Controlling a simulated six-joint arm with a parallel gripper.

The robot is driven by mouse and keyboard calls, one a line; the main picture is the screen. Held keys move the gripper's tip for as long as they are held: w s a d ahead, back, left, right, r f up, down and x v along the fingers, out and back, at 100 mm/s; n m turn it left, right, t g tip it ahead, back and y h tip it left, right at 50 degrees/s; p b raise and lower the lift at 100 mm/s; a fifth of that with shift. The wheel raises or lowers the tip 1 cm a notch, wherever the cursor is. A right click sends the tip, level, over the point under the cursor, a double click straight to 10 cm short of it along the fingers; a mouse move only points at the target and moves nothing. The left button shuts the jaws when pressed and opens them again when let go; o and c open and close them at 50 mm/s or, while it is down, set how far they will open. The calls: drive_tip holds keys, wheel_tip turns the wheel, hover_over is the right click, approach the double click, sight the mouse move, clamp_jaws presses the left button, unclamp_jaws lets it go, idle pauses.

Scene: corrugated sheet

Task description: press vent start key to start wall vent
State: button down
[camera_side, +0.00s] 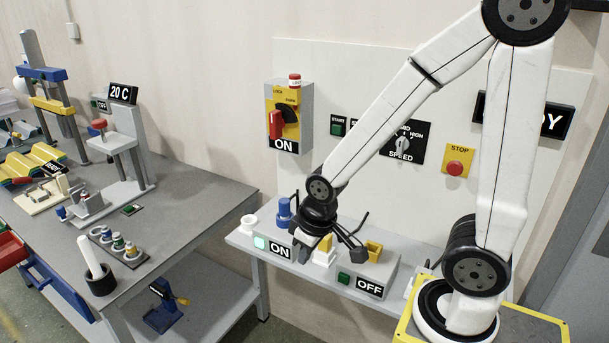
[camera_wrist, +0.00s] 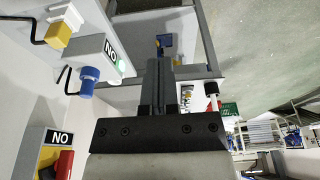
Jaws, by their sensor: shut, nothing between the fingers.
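A green key (camera_side: 338,127) under a START label is on the wall panel, right of the ON switch box. A second dark key beside it is partly hidden behind my arm. I cannot read which one is the vent's. My gripper (camera_side: 304,238) is in front of the wall shelf, over the box with the ON sign, well below and apart from the wall keys. In the wrist view my gripper (camera_wrist: 159,62) is shut and empty, with its fingers together. The wall START keys are not clearly seen there.
The shelf carries a box with a lit green lamp (camera_side: 261,243) and ON sign, and another with an OFF sign (camera_side: 369,287). A red-handled switch box (camera_side: 289,116), speed dial (camera_side: 404,144) and STOP button (camera_side: 455,168) are on the wall. A grey bench (camera_side: 190,205) stands left.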

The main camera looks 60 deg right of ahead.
sight(336, 130)
drive_tip(key=w+d+r+m+t+h, duration=0.25)
drive_tip(key=w+d+m+t, duration=0.6)
drive_tip(key=w+d, duration=0.45)
drive_tip(key=d+r+m+t+h, duration=0.1)
drive_tip(key=d+r+m+h, duration=0.1)
drive_tip(key=d+m+h, duration=0.4)
drive_tip(key=d+r+m+t+h, duration=0.2)
drive_tip(key=d+m+h, duration=0.4)
drive_tip(key=d, duration=0.4)
drive_tip(key=shift+w+d+r, duration=0.2)
drive_tip(key=shift+d+r, duration=0.15)
drive_tip(key=shift+r, duration=0.2)
drive_tip(key=shift+d, duration=0.15)
drive_tip(key=shift+d, duration=4.2)
